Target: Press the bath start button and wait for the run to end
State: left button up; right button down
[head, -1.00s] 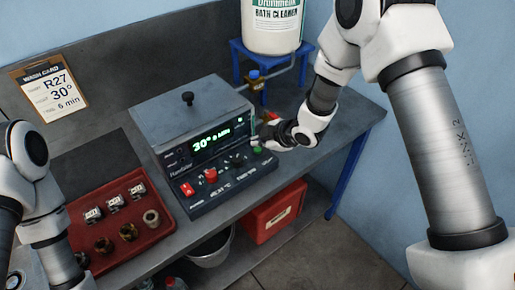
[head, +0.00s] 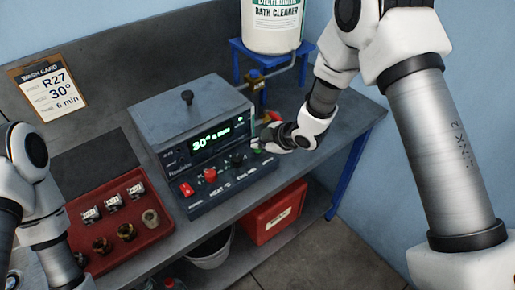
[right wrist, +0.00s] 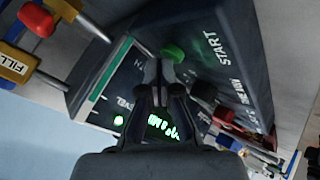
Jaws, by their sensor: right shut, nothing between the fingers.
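The bath unit (head: 190,115) stands on the bench with its lid down. Its lit display (head: 211,139) reads 30° and 6 min; the display also shows in the right wrist view (right wrist: 162,127). My right gripper (head: 260,145) is shut and empty at the right end of the control panel. In the right wrist view its fingertips (right wrist: 159,75) are close beside the green start button (right wrist: 174,54), which is by the word START. I cannot tell whether they touch it. My left gripper is out of view; only its arm shows.
A red tray (head: 152,235) with several metal pieces lies left of the bath. A bath cleaner jug (head: 272,30) stands on a blue stand behind. The fill valve tag (right wrist: 14,62) is near the gripper. A wash card (head: 52,90) reads R27, 30°, 6 min.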

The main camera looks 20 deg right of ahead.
aim_at(259, 150)
jog(key=shift+f, duration=0.3)
dwell(0.4)
jog(key=shift+r+p, duration=0.55)
jog(key=shift+r, duration=0.4)
notch_tip(259, 150, up, 5)
jog(key=p, duration=0.4)
dwell(0.5)
